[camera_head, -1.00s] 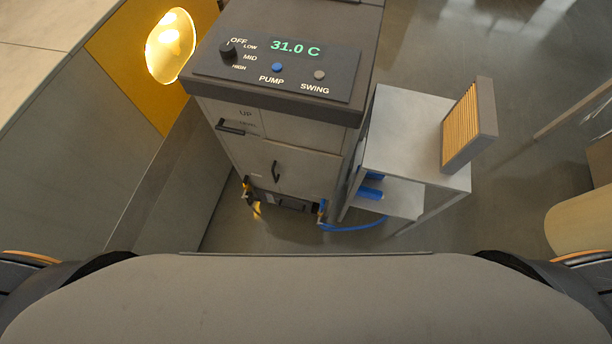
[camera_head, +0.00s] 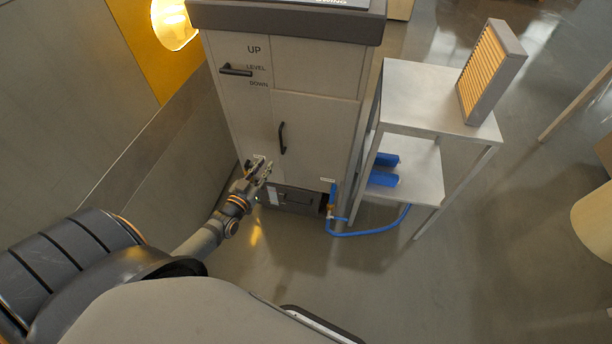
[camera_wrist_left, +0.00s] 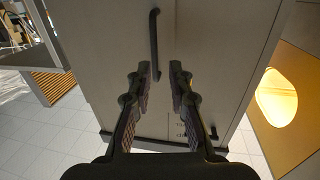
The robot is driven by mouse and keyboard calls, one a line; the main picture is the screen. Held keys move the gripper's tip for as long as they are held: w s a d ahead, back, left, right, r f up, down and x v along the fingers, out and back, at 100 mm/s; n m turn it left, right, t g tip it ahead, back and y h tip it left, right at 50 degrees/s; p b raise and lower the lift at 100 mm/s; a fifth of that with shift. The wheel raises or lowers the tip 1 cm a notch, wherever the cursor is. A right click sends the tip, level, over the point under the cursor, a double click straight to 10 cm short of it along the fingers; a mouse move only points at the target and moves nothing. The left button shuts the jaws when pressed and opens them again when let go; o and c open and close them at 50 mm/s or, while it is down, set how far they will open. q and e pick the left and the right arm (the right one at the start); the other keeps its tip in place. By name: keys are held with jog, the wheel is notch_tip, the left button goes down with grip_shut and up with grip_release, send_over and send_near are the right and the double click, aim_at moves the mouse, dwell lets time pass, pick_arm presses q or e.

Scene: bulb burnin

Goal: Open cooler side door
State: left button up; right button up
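The cooler (camera_head: 315,75) is a tall grey cabinet in the upper middle of the head view. Its side door (camera_head: 318,135) is flush with the cabinet face and looks closed. A black vertical bar handle (camera_head: 282,138) is on the door; the handle also shows in the left wrist view (camera_wrist_left: 154,42). My left gripper (camera_head: 263,168) is low in front of the cooler, just below and left of the handle. In the left wrist view the left gripper (camera_wrist_left: 157,80) is open and empty, with the handle's end between or just beyond its fingertips. My right gripper is out of view.
A lever handle (camera_head: 236,70) marked UP, LEVEL, DOWN is at the cooler's upper left. A blue hose (camera_head: 370,233) lies on the floor.

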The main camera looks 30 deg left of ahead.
aim_at(282, 152)
pick_arm(q)
jog(key=shift+w+d+r+b, duration=0.15)
jog(key=shift+w+b, duration=0.55)
jog(key=shift+w, duration=1.15)
jog(key=shift+w+r+b, duration=0.2)
jog(key=shift+w+b, duration=0.5)
jog(key=shift+w, duration=1.1)
jog(key=shift+w+d+r+b, duration=0.15)
jog(key=shift+w+b, duration=0.55)
jog(key=shift+w, duration=1.15)
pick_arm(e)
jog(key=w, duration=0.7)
pick_arm(q)
jog(key=shift+c, duration=0.2)
grip_shut()
